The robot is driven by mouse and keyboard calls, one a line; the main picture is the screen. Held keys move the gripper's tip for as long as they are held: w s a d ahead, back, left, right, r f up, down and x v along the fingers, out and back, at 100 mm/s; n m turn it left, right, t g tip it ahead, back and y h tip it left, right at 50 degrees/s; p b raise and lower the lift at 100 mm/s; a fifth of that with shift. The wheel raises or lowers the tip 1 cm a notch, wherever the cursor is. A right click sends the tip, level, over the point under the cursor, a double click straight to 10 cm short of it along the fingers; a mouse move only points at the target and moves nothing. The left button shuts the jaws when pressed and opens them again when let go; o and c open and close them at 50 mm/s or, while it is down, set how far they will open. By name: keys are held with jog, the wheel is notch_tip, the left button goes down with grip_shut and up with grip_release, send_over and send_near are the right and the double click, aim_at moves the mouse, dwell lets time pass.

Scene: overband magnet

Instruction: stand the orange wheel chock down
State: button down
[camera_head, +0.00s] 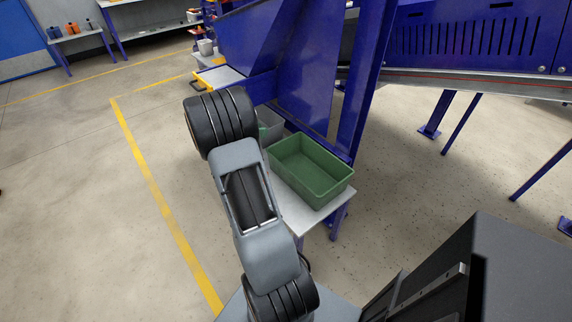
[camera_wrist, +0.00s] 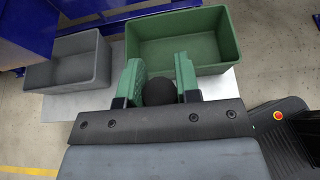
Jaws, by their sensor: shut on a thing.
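My gripper (camera_wrist: 158,70) has green fingers and shows in the wrist view. It is shut on a dark rounded thing (camera_wrist: 159,92), held between the fingers near the palm. Only the top of this thing shows, so I cannot tell its full shape. I see no orange wheel chock in either view. The fingers are over the near side of a pale table (camera_wrist: 75,107), in front of a green bin (camera_wrist: 229,40) and a grey bin (camera_wrist: 70,69). In the head view my arm hides the gripper.
The head view shows the green bin (camera_head: 333,190) on the small table (camera_head: 287,187), with the grey bin (camera_head: 271,124) behind it. Blue machine framing (camera_head: 305,90) rises close behind. Open concrete floor with a yellow line (camera_head: 160,190) lies to the left.

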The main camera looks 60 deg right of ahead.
jog(key=s+d+f, duration=0.4)
jog(key=s+f, duration=0.5)
jog(key=f, duration=0.2)
jog(key=shift+d+b, duration=0.4)
jog(key=shift+b, duration=0.05)
jog(key=shift+f, duration=0.15)
jog(key=shift+f, duration=0.1)
jog(key=c, duration=0.8)
grip_release()
